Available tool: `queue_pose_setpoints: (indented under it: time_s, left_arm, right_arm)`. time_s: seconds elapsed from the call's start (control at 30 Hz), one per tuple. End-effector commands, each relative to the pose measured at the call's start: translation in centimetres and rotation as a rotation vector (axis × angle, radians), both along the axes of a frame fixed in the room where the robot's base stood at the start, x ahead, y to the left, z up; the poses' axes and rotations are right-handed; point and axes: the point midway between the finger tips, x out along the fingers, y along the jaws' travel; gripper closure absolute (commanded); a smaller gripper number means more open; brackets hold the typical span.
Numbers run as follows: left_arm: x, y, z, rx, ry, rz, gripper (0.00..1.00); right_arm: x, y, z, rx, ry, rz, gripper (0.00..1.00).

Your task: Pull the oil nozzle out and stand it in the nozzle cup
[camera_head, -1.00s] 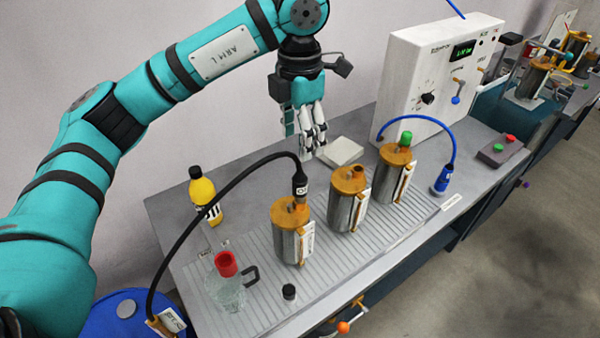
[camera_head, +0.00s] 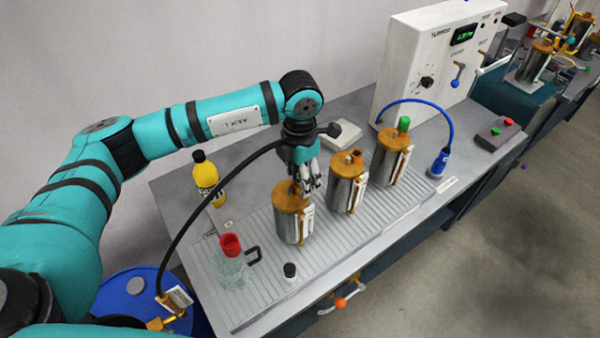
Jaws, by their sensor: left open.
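The black oil hose (camera_head: 200,217) arcs up from the lower left and ends behind my left gripper (camera_head: 311,184). The oil nozzle at its end is mostly hidden by the gripper, above the brown lid of the left metal canister (camera_head: 291,222). My left gripper is open, pointing down at the nozzle's place just over that lid; I cannot tell whether its fingers touch the nozzle. I cannot make out for certain which thing is the nozzle cup. A clear jug (camera_head: 231,268) with a red top (camera_head: 231,244) stands left of the canister. My right gripper is not in view.
Two more canisters (camera_head: 346,188) (camera_head: 391,160) stand to the right, close by. A white control box (camera_head: 425,75) is at the back. The blue drum (camera_head: 125,300) is lower left.

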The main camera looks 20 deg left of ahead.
Motion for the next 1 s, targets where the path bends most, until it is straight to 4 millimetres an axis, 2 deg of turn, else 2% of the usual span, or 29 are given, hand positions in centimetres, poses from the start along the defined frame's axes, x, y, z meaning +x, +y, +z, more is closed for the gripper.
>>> queue_pose_setpoints:
  time_s: [0.23,0.67,0.73,0.77,0.93,1.0]
  left_arm:
    - [0.01,-0.01,-0.08,0.000,0.000,0.000,0.44]
    - [-0.01,0.00,-0.06,0.001,0.001,0.000,1.00]
    - [-0.02,0.00,-0.07,0.001,0.001,0.000,1.00]
    - [-0.02,0.00,-0.07,0.001,0.001,0.000,0.78]
    - [-0.02,0.02,-0.09,0.001,0.002,0.000,1.00]
    - [-0.02,0.02,-0.10,0.001,0.002,0.000,1.00]
  right_arm:
    - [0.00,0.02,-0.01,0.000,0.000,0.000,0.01]
    - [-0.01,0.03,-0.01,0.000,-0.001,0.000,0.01]
    - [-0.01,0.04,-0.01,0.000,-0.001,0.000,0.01]
    - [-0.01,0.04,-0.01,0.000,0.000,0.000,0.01]
    - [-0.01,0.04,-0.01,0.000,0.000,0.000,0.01]
    - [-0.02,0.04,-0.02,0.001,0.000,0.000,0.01]
